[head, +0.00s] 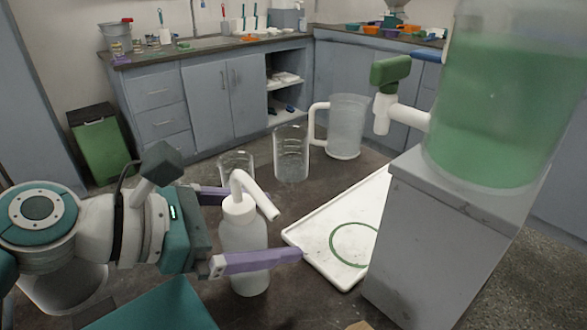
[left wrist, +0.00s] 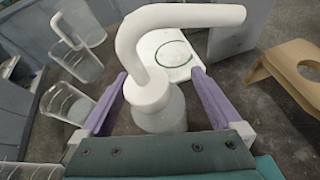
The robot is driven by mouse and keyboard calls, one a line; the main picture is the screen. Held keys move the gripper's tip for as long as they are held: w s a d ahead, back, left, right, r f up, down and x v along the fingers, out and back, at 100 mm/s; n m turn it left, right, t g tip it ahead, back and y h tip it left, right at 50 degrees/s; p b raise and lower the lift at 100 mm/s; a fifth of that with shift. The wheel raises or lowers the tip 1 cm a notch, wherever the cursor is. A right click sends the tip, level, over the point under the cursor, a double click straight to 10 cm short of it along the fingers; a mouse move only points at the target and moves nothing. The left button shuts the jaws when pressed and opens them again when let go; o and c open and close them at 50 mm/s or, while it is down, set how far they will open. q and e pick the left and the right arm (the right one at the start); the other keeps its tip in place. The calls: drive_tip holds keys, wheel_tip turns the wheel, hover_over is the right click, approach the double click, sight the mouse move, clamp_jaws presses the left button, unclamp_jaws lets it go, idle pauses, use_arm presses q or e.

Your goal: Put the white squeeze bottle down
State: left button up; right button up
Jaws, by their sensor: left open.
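The white squeeze bottle (head: 243,235) stands upright on the dark table, left of the white tray, with its bent spout pointing right. It also shows in the left wrist view (left wrist: 160,108), its spout arching across the top. My left gripper (head: 250,225) is open, with one purple finger on each side of the bottle. In the left wrist view gaps show between the fingers and the bottle body. The bottle's far side is hidden. My right gripper is in neither view.
The white tray (head: 312,232) with a green ring lies right of the bottle. Beakers (head: 291,155) and a jug (head: 347,128) stand behind. A grey block (head: 430,225) bears a green tank (head: 495,110) with a tap. A brown stand (left wrist: 292,70) shows in the wrist view.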

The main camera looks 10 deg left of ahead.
use_arm(q)
drive_tip(key=p+v, duration=0.2)
drive_tip(key=v, duration=1)
drive_tip(key=shift+r, duration=0.1)
drive_tip(key=shift+s+d, duration=0.1)
drive_tip(key=shift+d, duration=0.05)
